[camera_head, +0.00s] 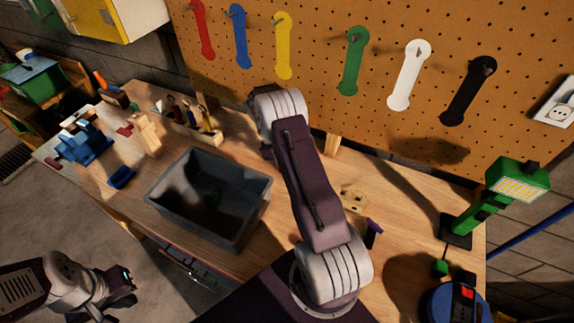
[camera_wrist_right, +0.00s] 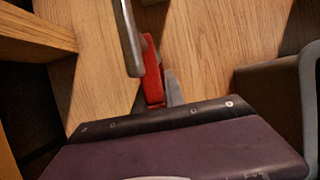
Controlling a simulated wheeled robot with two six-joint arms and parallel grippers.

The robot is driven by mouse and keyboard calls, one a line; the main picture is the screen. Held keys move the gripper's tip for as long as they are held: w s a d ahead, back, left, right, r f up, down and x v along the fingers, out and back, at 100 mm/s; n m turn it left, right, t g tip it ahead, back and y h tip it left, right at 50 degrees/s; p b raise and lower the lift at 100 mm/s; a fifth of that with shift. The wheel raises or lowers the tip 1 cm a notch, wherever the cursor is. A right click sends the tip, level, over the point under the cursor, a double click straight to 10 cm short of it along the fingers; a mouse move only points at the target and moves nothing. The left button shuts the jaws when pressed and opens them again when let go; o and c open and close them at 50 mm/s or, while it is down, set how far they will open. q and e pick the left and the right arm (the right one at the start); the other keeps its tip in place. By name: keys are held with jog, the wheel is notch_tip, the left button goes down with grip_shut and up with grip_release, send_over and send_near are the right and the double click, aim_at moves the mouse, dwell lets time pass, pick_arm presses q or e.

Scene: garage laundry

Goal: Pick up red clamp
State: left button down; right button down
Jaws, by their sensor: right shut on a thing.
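The red clamp (camera_wrist_right: 152,80) shows in the right wrist view, in front of my right gripper (camera_wrist_right: 158,98). My right gripper is shut on it, and a grey metal bar lies along its left side. Wood surface shows behind the clamp. In the head view my right arm reaches over the workbench (camera_head: 222,258) toward the pegboard; its gripper and the clamp in it are hidden. My left gripper (camera_head: 124,285) is at the lower left of the head view, off the bench front; its jaw opening is too dark to make out.
A grey bin (camera_head: 243,226) stands mid-bench, left of my right arm. A blue vise (camera_head: 84,145) and a wooden tool rack (camera_head: 205,133) are farther left. A green work lamp (camera_head: 490,200) stands right. Coloured wrenches hang on the pegboard (camera_head: 320,60).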

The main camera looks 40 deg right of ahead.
notch_tip(320, 180, up, 4)
jog(key=shift+w+f+b, duration=0.1)
jog(key=shift+f+b, duration=0.05)
jog(key=shift+b, duration=0.35)
jog(key=s+a+r+b, duration=0.1)
jog(key=s+r+b, duration=0.1)
jog(key=s+r, duration=0.5)
jog(key=s, duration=0.4)
jog(key=shift+s+a, duration=0.35)
jog(key=shift+a, duration=0.05)
jog(key=shift+r, duration=0.1)
